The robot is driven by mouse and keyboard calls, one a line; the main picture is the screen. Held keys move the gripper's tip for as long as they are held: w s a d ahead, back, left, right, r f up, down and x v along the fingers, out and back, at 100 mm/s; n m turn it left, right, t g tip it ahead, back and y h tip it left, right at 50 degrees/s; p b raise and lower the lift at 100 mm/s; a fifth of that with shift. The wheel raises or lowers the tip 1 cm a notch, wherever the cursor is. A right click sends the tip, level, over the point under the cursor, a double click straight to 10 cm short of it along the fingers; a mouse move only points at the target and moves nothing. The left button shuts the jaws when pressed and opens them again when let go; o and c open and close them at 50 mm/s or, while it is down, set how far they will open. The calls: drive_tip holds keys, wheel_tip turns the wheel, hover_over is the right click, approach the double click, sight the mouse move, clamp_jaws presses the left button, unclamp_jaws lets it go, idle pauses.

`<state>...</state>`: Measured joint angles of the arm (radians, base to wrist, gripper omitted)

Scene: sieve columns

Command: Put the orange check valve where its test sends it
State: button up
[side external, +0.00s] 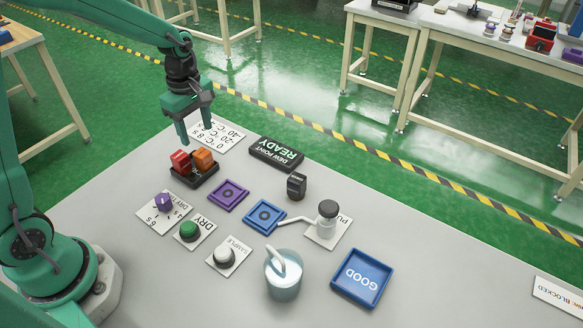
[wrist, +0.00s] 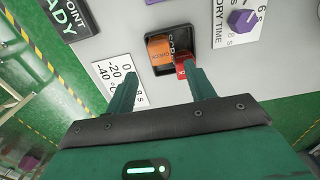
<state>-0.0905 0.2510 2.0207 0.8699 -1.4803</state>
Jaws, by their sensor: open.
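The orange check valve (side external: 203,159) is a small block standing beside a red block (side external: 180,160) in a black tray (side external: 196,184). In the wrist view the orange valve (wrist: 160,47) has lettering on it, and the red block (wrist: 184,68) is next to it. My gripper (side external: 197,134) is open and empty, above and slightly behind the tray. In the wrist view the fingertips (wrist: 163,77) are apart, with the tray ahead of them; the right fingertip overlaps the picture near the red block. A blue GOOD tray (side external: 361,277) is empty at the front right.
A purple knob (side external: 165,202), green button (side external: 188,231) and white button (side external: 225,255) are nearby. A BLOCKED card (side external: 558,295) lies far right.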

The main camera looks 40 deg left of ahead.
sight(201, 154)
drive_tip(key=shift+r, duration=1.85)
drive_tip(key=s+d+r+m+t, duration=0.1)
drive_tip(key=s+r+m+t, duration=0.1)
drive_tip(key=s+r+m, duration=0.3)
drive_tip(key=s+d+r+m+t, duration=0.2)
drive_tip(key=s+r+m+t, duration=0.1)
drive_tip(key=s+m, duration=0.8)
drive_tip(key=shift+s+d+r+m+t, duration=0.25)
drive_tip(key=shift+s+r+m+t, duration=0.05)
drive_tip(key=shift+r+m, duration=0.65)
